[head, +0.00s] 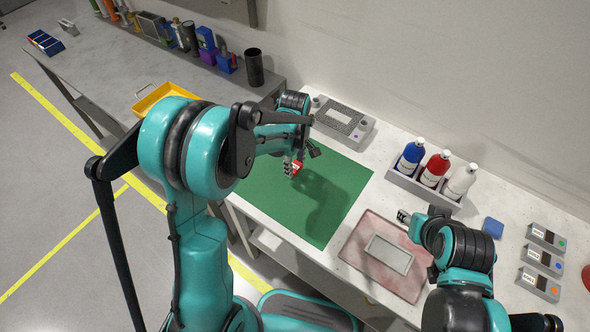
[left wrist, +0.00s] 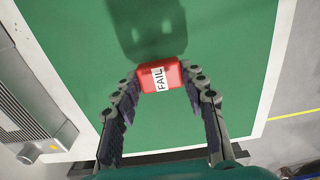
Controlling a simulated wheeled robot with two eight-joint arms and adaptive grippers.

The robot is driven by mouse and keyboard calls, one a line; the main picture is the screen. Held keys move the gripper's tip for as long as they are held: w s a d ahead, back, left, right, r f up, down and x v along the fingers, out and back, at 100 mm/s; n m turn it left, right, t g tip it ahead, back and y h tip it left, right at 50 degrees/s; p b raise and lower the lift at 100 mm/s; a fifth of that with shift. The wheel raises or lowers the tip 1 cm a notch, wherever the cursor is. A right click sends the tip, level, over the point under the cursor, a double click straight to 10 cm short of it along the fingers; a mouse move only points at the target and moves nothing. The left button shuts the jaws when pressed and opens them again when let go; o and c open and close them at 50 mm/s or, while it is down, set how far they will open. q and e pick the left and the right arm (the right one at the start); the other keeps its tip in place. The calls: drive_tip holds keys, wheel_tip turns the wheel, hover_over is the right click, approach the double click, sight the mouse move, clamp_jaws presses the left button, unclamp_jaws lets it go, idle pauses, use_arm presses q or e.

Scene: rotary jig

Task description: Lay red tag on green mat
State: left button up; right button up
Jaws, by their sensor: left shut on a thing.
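The red tag (left wrist: 144,82), with a white FAIL label, is held between the fingertips of my left gripper (left wrist: 161,80). In the head view the red tag (head: 296,167) shows small at the tips of my left gripper (head: 293,166), over the upper part of the green mat (head: 300,219). The green mat (left wrist: 215,30) fills most of the left wrist view. A gripper shadow falls on it apart from the fingers, so the tag looks raised above the mat. My right gripper (head: 404,216) is over the white table near the pink tray; its finger opening is unclear.
A grey device (head: 341,121) stands behind the mat. A pink tray (head: 365,268) lies to its right. A caddy (head: 422,190) with blue, red and white bottles stands behind the tray. Several small grey boxes (head: 541,262) are at far right. Most of the mat is clear.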

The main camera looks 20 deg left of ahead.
sight(295, 166)
use_arm(q)
wheel_tip(295, 166, down, 3)
drive_tip(key=shift+r+b, duration=0.1)
drive_tip(key=shift+b, duration=0.25)
drive_tip(key=o, duration=1)
drive_tip(key=shift+o, duration=0.2)
